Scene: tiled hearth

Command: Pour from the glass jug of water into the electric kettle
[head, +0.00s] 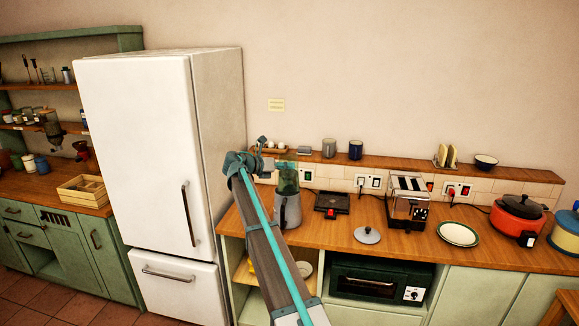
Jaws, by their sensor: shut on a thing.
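The glass jug (288,181), greenish and see-through, shows just right of my gripper (268,165), at the far end of my raised arm. My gripper is shut on the jug, though the fingers are small and partly hidden. The grey electric kettle (291,212) stands on the wooden counter, directly below the jug in the picture. The jug's lower part overlaps the kettle's top, so I cannot tell the gap between them. The jug's tilt, its water level and any stream are too small to make out.
A grey round lid (367,235) lies on the counter (335,228). A tall white fridge (150,150) rises at left. A narrow shelf (400,167) runs behind.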

